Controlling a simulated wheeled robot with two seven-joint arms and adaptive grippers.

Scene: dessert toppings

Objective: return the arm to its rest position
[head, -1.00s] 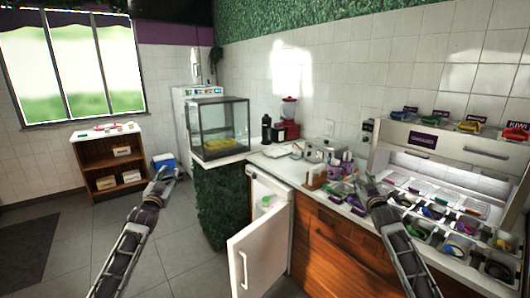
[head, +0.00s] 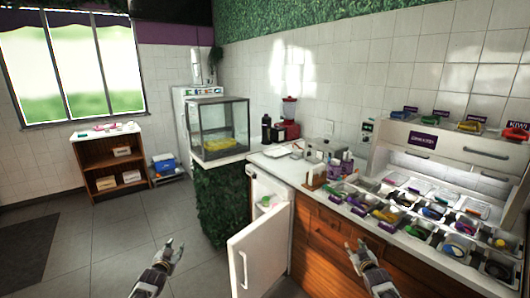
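My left gripper (head: 170,252) is low in the head view, in the air above the grey tiled floor. Its fingers appear spread apart with nothing between them. My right gripper (head: 357,250) is low in the view, in front of the wooden cabinet front below the counter. Its fingers also appear apart and empty. Neither gripper touches anything that I can see. The lower parts of both arms run off the bottom edge.
A white fridge door (head: 260,250) stands open between my grippers. The counter (head: 335,197) to the right holds several topping bins (head: 420,228). The floor at left is clear.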

